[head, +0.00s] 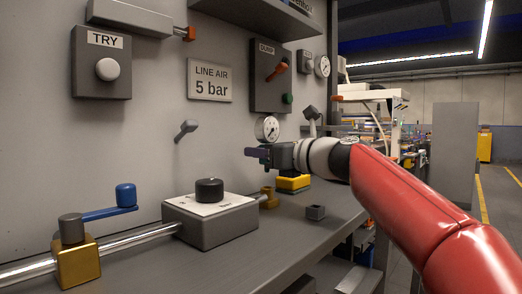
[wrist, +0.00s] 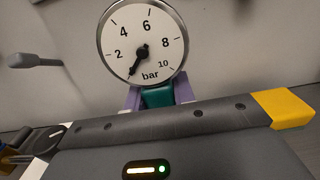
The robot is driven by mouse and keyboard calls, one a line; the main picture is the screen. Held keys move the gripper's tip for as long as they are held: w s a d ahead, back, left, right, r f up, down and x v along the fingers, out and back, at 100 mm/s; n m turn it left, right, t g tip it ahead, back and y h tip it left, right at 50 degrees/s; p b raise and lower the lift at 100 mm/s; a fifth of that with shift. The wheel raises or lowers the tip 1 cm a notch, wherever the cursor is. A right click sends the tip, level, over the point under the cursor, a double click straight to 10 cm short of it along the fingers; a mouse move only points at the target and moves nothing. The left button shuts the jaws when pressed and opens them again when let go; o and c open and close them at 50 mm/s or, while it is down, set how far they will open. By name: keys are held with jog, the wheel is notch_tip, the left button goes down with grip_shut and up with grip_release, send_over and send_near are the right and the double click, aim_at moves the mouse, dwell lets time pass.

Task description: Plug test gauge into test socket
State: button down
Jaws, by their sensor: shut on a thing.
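The test gauge is a round white dial (wrist: 144,42) with a dark rim, marked in bar, on a teal body. In the wrist view its needle points low left, below the 2. My gripper (wrist: 158,98) has purple fingers shut on the teal body, with the dial upright above them. In the head view the gauge (head: 267,129) stands above my gripper (head: 264,153), in the air over the bench and clear of the wall. A brass fitting (head: 269,198) at the pipe's right end is below the gripper; I cannot tell if it is the test socket.
A grey box with a black knob (head: 209,190) and a brass valve with a blue handle (head: 98,215) sit along the pipe. A yellow-topped block (head: 293,183) and small grey block (head: 316,212) are on the bench. A grey lever (head: 186,129) sticks out from the wall.

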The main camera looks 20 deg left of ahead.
jog(key=shift+f+b, duration=0.7)
jog(key=shift+f, duration=0.5)
jog(key=shift+p, duration=0.65)
dwell(0.6)
jog(key=shift+f+b, duration=1.1)
jog(key=shift+f, duration=0.35)
jog(key=c, duration=1.1)
grip_release()
